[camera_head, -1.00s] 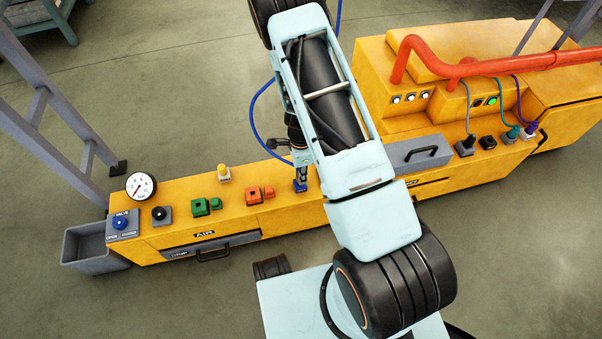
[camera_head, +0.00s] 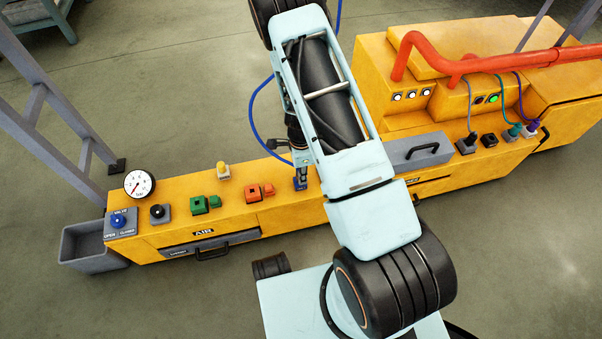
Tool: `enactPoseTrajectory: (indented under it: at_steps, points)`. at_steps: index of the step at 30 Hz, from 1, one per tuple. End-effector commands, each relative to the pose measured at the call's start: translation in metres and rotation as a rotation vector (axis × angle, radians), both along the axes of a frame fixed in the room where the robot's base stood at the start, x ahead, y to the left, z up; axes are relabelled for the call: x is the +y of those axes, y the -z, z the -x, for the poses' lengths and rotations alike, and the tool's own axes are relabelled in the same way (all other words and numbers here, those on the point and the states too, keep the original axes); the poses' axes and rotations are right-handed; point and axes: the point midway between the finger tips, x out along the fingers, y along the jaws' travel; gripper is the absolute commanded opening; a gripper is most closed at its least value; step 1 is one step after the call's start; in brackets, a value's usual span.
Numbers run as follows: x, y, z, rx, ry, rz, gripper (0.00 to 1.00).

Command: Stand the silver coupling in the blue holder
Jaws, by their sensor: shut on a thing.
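The blue holder (camera_head: 300,185) is a small block on the yellow bench top, near the middle of the picture. My gripper (camera_head: 301,174) points down right over the holder, partly covered by my own arm. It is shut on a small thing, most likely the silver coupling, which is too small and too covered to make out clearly. I cannot tell whether the coupling is inside the holder or just above it.
Left of the holder on the yellow bench (camera_head: 280,215) stand orange blocks (camera_head: 259,191), green blocks (camera_head: 205,204), a yellow-topped piece (camera_head: 223,171) and a gauge (camera_head: 139,184). To the right are a grey lid with handle (camera_head: 421,150) and red pipes (camera_head: 480,68).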

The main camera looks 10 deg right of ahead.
Motion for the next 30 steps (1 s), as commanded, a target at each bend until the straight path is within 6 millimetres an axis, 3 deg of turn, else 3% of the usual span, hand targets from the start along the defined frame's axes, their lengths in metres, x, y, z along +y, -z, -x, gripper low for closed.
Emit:
enactPoseTrajectory:
  at_steps: [1,2,7,20,30]
  points:
    - [0.0,0.0,0.0,-0.001,0.0,0.0,0.0]
    - [0.0,0.0,0.0,0.0,0.0,0.0,0.19]
    - [0.0,0.0,0.0,0.0,0.0,0.0,0.38]
    - [0.0,-0.01,-0.001,-0.001,-0.001,0.0,0.38]
    - [0.001,-0.071,-0.002,-0.005,-0.002,0.0,0.38]
